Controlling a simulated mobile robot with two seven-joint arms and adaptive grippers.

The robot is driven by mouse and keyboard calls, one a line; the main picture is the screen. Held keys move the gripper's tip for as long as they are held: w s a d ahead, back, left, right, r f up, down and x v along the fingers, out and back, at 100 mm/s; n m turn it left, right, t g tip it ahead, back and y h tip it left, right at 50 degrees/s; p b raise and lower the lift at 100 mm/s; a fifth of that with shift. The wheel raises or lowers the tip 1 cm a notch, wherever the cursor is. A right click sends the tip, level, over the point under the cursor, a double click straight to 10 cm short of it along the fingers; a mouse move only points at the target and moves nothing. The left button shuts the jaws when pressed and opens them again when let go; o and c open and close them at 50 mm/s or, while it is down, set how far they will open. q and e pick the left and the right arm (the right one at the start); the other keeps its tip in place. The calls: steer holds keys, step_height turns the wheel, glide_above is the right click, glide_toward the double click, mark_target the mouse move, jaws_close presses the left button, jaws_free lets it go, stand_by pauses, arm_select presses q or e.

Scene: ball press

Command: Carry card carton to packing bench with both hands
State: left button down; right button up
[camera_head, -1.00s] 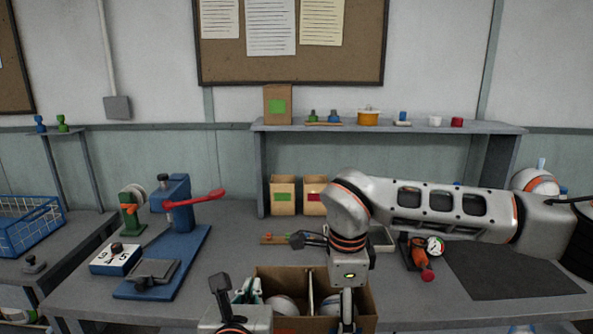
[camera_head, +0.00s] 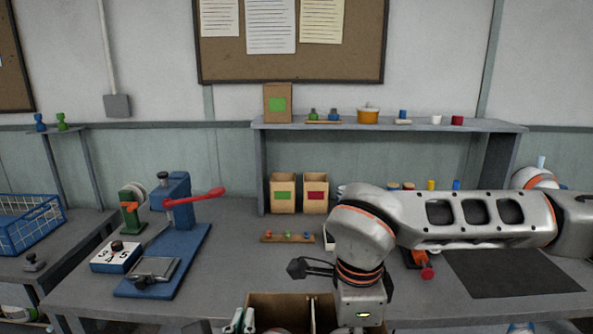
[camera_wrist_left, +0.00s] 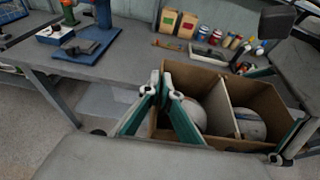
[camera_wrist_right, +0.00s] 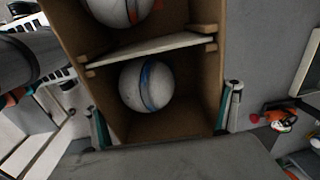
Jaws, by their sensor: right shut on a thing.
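The brown card carton (camera_head: 275,301) is at the bottom of the head view, cut off by the frame. In the left wrist view the carton (camera_wrist_left: 192,72) is in front of the bench edge, with a pale divider (camera_wrist_left: 229,92) and two white balls (camera_wrist_left: 190,114) (camera_wrist_left: 249,123). My left gripper (camera_head: 240,318) is at the carton's left end; its teal fingers (camera_wrist_left: 163,93) are fairly close together there, and their contact is unclear. My right gripper (camera_wrist_right: 164,115) has its fingers on opposite sides of the carton's right end, shut on it.
The grey bench (camera_head: 230,262) holds a blue press (camera_head: 177,235) with a red lever at left, small bins (camera_head: 283,193) at the back and a dark mat (camera_head: 515,273) at right. A blue wire basket (camera_head: 28,225) is at far left. The bench middle is largely clear.

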arm_select(q)
steer(key=w+r, duration=0.6)
steer(key=w, duration=0.4)
steer(key=w+r, duration=0.7)
steer(key=w, duration=0.2)
steer(key=shift+w, duration=0.35)
arm_select(e)
steer(key=w+r, duration=0.6)
steer(key=w, duration=0.4)
steer(key=w+r, duration=0.7)
steer(key=w, duration=0.2)
steer(key=shift+w, duration=0.35)
arm_select(q)
steer(key=shift+s, duration=0.1)
arm_select(e)
steer(key=shift+s+r, duration=0.1)
arm_select(q)
glide_above(249, 293)
steer(key=w, duration=0.4)
steer(key=shift+w, duration=0.15)
arm_select(e)
steer(key=s, duration=0.9)
steer(key=shift+s, duration=0.15)
arm_select(q)
steer(key=shift+w, duration=0.15)
steer(key=w, duration=0.9)
steer(key=shift+w, duration=0.15)
arm_select(e)
steer(key=w, duration=0.9)
steer(key=shift+w, duration=0.25)
